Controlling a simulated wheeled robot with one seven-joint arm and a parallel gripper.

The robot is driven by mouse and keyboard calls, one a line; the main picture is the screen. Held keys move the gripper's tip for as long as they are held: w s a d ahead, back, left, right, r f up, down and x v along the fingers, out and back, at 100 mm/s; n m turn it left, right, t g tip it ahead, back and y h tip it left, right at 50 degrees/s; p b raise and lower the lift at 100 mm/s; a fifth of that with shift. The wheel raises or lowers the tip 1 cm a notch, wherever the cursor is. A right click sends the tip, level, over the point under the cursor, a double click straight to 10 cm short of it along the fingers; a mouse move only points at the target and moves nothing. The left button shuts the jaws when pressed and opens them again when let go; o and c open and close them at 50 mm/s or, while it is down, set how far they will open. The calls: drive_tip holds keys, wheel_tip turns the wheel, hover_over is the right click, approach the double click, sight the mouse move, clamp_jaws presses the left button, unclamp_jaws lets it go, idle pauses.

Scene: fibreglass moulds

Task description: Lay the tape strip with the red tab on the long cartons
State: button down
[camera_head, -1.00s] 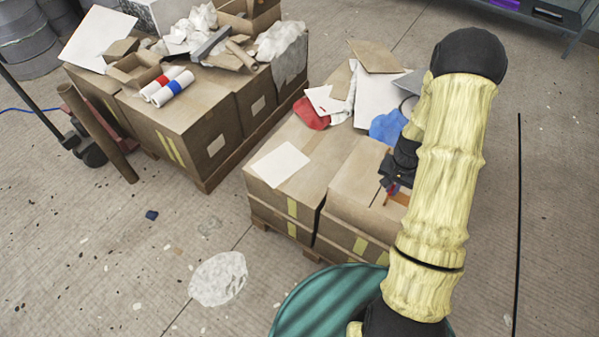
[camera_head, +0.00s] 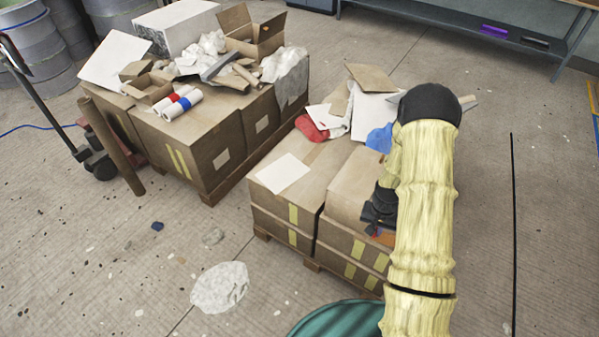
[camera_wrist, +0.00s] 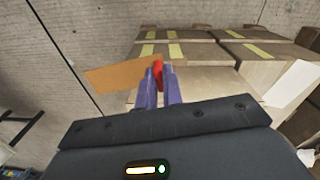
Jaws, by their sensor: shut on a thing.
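My gripper (camera_wrist: 160,85) is shut on the red tab (camera_wrist: 158,72) of a tape strip. The orange-brown strip (camera_wrist: 115,75) sticks out to the left of the fingers in the wrist view. In the head view my gripper (camera_head: 378,218) is at the front right of the near stack of long cartons (camera_head: 350,192), partly hidden by my arm. A bit of the orange strip (camera_head: 385,238) shows below it, by the cartons' front edge. I cannot tell whether the strip touches a carton. The cartons carry yellow tape bands and also fill the upper right of the wrist view (camera_wrist: 205,52).
A white sheet (camera_head: 282,173) lies on the left carton. Red and blue cloths, boards and scraps lie at the back of the stack. Another loaded carton stack (camera_head: 205,125) stands at left. A green drum (camera_head: 340,320) is in front.

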drive_tip(key=s+a+f+n, duration=0.3)
drive_tip(key=a+f, duration=0.6)
drive_tip(key=f, duration=0.4)
drive_tip(key=shift+a+n, duration=0.2)
drive_tip(key=shift+n, duration=0.6)
drive_tip(key=shift+s, duration=0.1)
drive_tip(key=shift+a, duration=0.1)
